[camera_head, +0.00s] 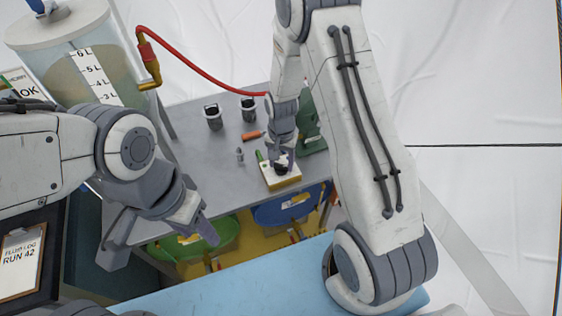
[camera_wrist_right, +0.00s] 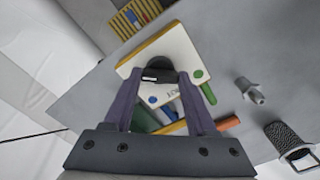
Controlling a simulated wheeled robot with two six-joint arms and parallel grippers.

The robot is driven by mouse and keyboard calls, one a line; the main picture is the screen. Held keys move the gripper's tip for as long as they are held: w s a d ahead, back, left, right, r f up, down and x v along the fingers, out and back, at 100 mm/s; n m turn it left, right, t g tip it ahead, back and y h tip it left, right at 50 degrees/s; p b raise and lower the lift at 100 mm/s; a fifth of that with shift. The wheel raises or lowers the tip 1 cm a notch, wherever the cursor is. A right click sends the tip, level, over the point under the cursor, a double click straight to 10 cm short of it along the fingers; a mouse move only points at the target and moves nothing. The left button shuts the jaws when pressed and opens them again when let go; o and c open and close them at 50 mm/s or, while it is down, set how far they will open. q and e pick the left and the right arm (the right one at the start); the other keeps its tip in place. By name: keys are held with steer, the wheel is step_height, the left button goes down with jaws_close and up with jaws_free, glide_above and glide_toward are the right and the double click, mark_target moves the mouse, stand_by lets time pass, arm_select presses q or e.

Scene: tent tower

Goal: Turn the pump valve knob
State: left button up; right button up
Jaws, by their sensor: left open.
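The pump valve knob (camera_wrist_right: 161,71) is black with a pale mark and sits on a small white and yellow box (camera_head: 284,181) near the front edge of the grey table. In the right wrist view the box (camera_wrist_right: 189,50) has a green button and a blue button. My right gripper (camera_head: 283,163) reaches down onto the box. In the right wrist view its purple fingers (camera_wrist_right: 160,76) are on both sides of the knob and look closed against it. My left gripper (camera_head: 165,245) is open and empty, in front of the table at the left.
Two black-and-grey fittings (camera_head: 213,117), a small grey piece (camera_head: 240,154) and an orange piece (camera_head: 253,135) stand or lie on the grey table (camera_head: 190,165). A clear tank (camera_head: 85,65) with a red hose (camera_head: 200,72) is at the left. Green (camera_head: 215,243) and blue (camera_head: 290,208) containers are below the table.

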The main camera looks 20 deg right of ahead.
steer(key=shift+c, duration=1)
steer(key=shift+n, duration=0.4)
steer(key=n, duration=0.3)
steer(key=shift+n, duration=0.3)
steer(key=n, duration=0.3)
steer(key=shift+n+p, duration=0.3)
steer(key=shift+p, duration=0.05)
steer(key=shift+n, duration=1.9)
steer(key=o, duration=1.4)
steer(key=shift+c, duration=0.2)
